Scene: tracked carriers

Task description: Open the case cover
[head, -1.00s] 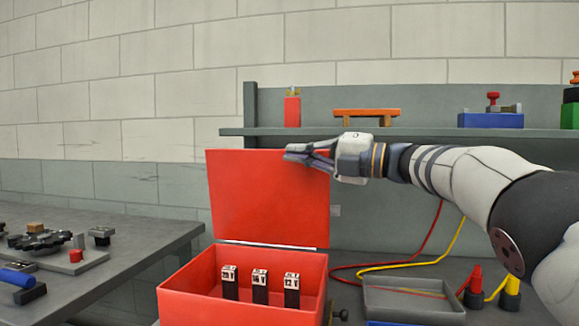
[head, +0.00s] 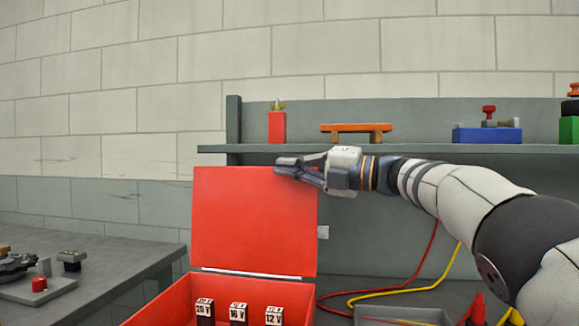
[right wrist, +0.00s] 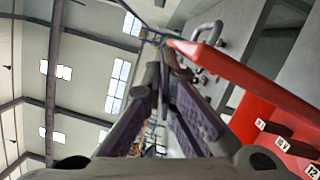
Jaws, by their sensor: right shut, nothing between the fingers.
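The red case (head: 160,306) stands open on the bench, with its cover (head: 250,222) raised roughly upright at the back. Several black blocks with white labelled tops, such as the 16 V one (head: 238,312), stand inside. My right gripper (head: 282,166) is shut and empty at the cover's top edge, towards its right half. I cannot tell whether it touches the cover. In the right wrist view the shut fingers (right wrist: 165,60) show beside the red cover edge (right wrist: 230,68). My left gripper is not in view.
A grey shelf (head: 400,149) runs behind the cover, bearing a red block (head: 277,127), an orange stand (head: 356,129) and a blue block (head: 487,135). A grey tray (head: 400,314) and red and yellow cables lie right of the case. A grey table (head: 100,265) stands at left.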

